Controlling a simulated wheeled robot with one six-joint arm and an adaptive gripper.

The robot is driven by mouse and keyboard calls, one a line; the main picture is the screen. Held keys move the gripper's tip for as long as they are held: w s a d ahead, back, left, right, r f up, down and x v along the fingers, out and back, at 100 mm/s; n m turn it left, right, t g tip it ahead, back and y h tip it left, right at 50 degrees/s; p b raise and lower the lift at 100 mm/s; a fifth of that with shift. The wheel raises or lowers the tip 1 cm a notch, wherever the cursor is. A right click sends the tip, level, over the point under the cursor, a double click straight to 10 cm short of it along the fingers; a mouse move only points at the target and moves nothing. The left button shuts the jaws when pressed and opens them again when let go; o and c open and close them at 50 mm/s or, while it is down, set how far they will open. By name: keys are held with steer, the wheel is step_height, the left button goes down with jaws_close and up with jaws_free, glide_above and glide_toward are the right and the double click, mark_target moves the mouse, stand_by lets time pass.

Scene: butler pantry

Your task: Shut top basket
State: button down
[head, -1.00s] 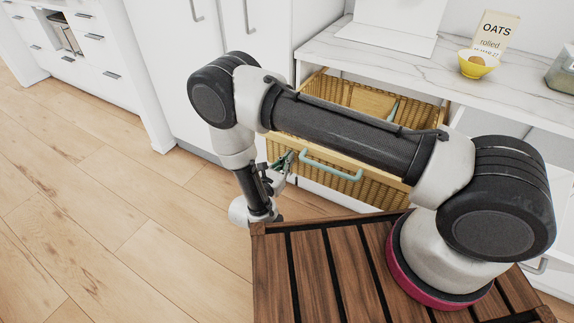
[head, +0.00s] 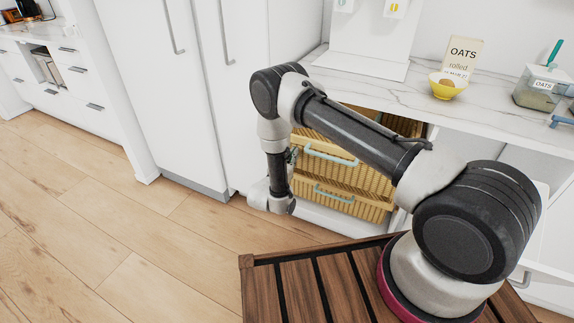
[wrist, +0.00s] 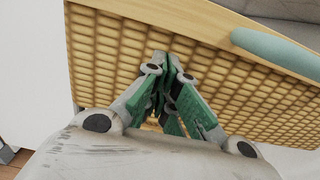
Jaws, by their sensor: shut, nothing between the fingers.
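The top basket (head: 318,165) is a wicker drawer with a pale wooden rim and a teal handle (head: 330,153), under the counter in the head view. My arm covers part of its top, so how far it stands out is hard to tell. My gripper (head: 294,154) is at its front, near the left end. In the wrist view my gripper (wrist: 167,62) is shut and empty, its fingertips at the woven front (wrist: 105,60), touching or very close. The teal handle (wrist: 275,50) is to the upper right of the fingers, not held.
A lower wicker basket (head: 365,207) with its own teal handle is below. The marble counter (head: 400,94) above bears a yellow bowl (head: 446,88), an oats packet (head: 463,55) and a lidded container (head: 541,88). Tall white cabinets (head: 150,90) stand left; wooden floor (head: 130,225) is open in front.

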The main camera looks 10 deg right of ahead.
steer(key=x, duration=1.4)
steer(key=shift+w+d+f, duration=0.1)
steer(key=shift+w+d, duration=0.4)
steer(key=shift+w, duration=0.2)
steer(key=shift+w+d, duration=0.1)
steer(key=shift+r, duration=0.2)
